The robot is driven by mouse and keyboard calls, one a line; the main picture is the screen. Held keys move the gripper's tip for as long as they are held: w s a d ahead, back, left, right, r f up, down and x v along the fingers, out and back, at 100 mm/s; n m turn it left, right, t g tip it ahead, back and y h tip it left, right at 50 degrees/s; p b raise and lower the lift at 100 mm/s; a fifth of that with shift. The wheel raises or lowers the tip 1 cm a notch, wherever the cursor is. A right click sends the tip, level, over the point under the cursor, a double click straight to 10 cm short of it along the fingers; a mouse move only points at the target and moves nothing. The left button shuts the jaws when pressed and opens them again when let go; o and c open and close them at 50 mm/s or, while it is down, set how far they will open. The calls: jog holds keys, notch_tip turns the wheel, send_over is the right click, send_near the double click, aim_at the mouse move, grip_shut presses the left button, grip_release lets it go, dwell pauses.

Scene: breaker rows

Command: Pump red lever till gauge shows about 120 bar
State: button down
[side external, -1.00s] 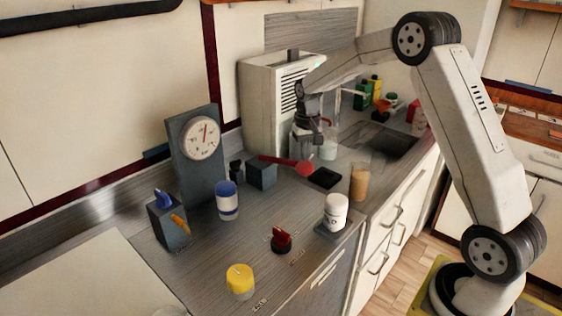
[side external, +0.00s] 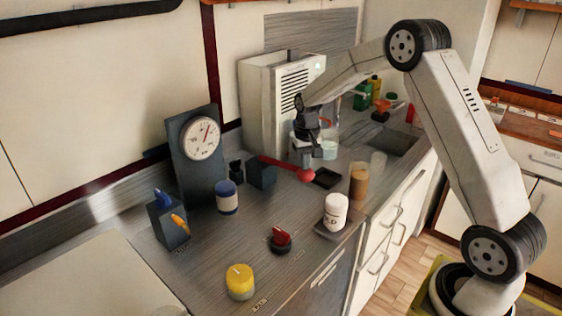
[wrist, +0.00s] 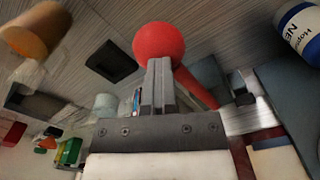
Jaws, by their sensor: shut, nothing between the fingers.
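The red lever (side external: 280,163) sticks out to the right from a dark block and ends in a red ball (side external: 306,175). In the wrist view the red ball (wrist: 158,45) is right at my fingertips. My gripper (side external: 306,163) is shut and empty, with its tips on or just above the ball; exact contact is hard to tell. The gauge (side external: 202,138) is a white dial on a dark upright panel. Its red needle points up and slightly right; the numbers are too small to read.
Near the lever stand a blue-lidded jar (side external: 227,198), a brown cup (side external: 359,181) and a white bottle (side external: 335,211). A red rotary knob (side external: 281,239) and a yellow-topped jar (side external: 240,282) are in front. A white vented unit (side external: 285,95) stands behind my gripper.

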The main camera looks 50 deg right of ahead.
jog(key=shift+w, duration=0.1)
jog(key=shift+r, duration=2.05)
notch_tip(320, 180, up, 5)
dwell(0.5)
jog(key=shift+a, duration=0.1)
jog(key=s+a+f+n+t, duration=0.1)
jog(key=s+a+f+n, duration=0.2)
jog(key=s+a, duration=0.5)
jog(key=s+a+f+n+t, duration=0.1)
jog(key=s+a+f+n, duration=0.2)
jog(key=s+a+f, duration=0.2)
jog(key=s+a, duration=0.3)
jog(key=s, duration=0.4)
jog(key=shift+a+t, duration=0.15)
jog(key=shift+t, duration=0.15)
dwell(0.4)
